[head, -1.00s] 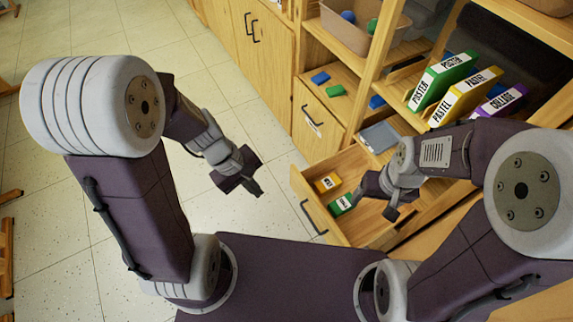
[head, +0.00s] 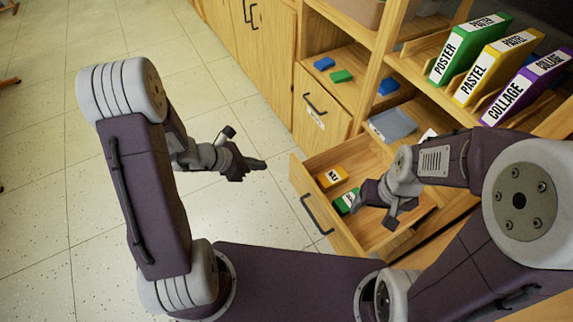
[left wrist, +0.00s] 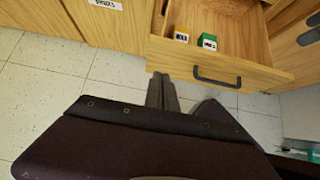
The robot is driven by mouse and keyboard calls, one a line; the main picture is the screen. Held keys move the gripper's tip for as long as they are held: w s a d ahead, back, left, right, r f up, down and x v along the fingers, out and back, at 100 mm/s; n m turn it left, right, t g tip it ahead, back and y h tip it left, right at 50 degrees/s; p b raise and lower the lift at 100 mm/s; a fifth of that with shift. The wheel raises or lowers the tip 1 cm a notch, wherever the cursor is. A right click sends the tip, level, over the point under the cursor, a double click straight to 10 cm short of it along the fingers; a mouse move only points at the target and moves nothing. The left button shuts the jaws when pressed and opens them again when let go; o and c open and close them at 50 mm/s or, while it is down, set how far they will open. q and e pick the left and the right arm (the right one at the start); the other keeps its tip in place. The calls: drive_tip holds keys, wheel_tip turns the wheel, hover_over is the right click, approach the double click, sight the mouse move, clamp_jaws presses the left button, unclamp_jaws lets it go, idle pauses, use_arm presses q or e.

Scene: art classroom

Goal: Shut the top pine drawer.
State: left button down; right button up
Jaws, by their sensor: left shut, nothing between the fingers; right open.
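The top pine drawer (head: 301,185) stands pulled out from the cabinet, with a dark bar handle (head: 318,214) on its front. A yellow box (head: 332,177) and a green box (head: 346,201) lie inside it. In the left wrist view the drawer front (left wrist: 215,66) and handle (left wrist: 217,78) lie ahead and to the right. My left gripper (head: 262,164) is shut and empty, in front of the drawer and apart from it. It also shows in the left wrist view (left wrist: 162,78). My right gripper (head: 391,222) is open above the drawer's right part and hides some of its inside.
A closed cabinet front (head: 320,115) with a handle stands left of the drawer. Shelves above hold green (head: 465,50), yellow (head: 492,68) and purple binders (head: 522,88). A grey tray (head: 391,125) sits behind the drawer.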

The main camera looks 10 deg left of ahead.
sight(294, 164)
use_arm(q)
drive_tip(key=shift+w+d+f+b, duration=0.4)
drive_tip(key=shift+w+d+f, duration=0.55)
drive_tip(key=shift+d, duration=0.35)
drive_tip(key=shift+w+d+f+b, duration=0.4)
drive_tip(key=shift+w+d+f, duration=0.55)
drive_tip(key=shift+d, duration=0.35)
drive_tip(key=shift+w+d+f+b, duration=0.4)
drive_tip(key=shift+w+d+f, duration=0.55)
drive_tip(key=shift+d, duration=0.35)
use_arm(e)
drive_tip(key=shift+f, duration=1.6)
